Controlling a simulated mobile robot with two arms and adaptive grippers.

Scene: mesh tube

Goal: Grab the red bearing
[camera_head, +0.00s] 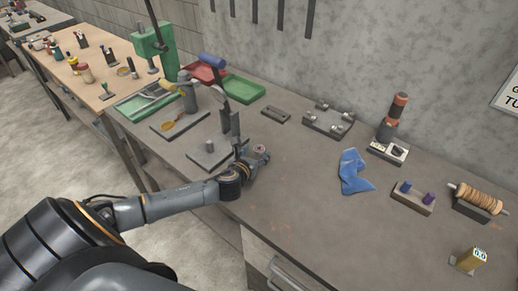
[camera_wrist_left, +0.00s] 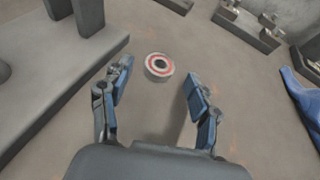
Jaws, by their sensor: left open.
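The red bearing (camera_wrist_left: 158,67) is a small round disc with a red ring, a pale rim and a dark centre. It lies flat on the grey bench in the left wrist view. My left gripper (camera_wrist_left: 157,76) is open, with one blue-grey finger on each side of the view and the bearing just ahead, between the fingertip lines. In the head view my left gripper (camera_head: 252,155) is low over the bench; I cannot clearly make out the bearing there. My right gripper is not in view.
A grey plate with a post (camera_head: 208,152) stands close left of the gripper. A metal fixture (camera_head: 328,121) and a small dark plate (camera_head: 276,116) lie behind. A blue cloth (camera_head: 354,172) lies to the right. The bench front right of the gripper is clear.

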